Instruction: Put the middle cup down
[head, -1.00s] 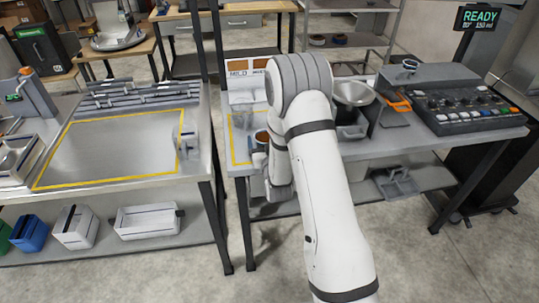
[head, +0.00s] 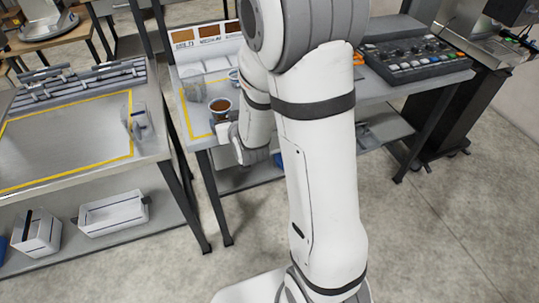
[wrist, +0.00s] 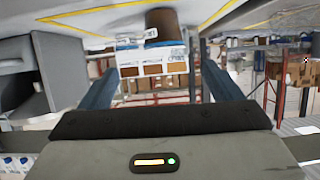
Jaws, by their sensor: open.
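A cup of brown drink (head: 219,108) with a pale rim stands upright at the front of the dispenser table, by the yellow outline. My gripper (head: 224,126) is beside its near side, with the fingers partly hidden by the cup and my wrist. In the wrist view, which is upside down, the brown cup (wrist: 163,24) stands against the table top beyond the fingertips. My gripper (wrist: 160,58) is open there, with one finger on each side and nothing clearly held. I cannot tell whether a finger touches the cup.
A grey clear container (head: 194,90) and a pale cup (head: 233,75) stand behind. A board with brown colour samples (head: 208,38) is at the back. A button panel (head: 415,58) is to the right. A metal table with a yellow outline (head: 133,125) is to the left, across a gap.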

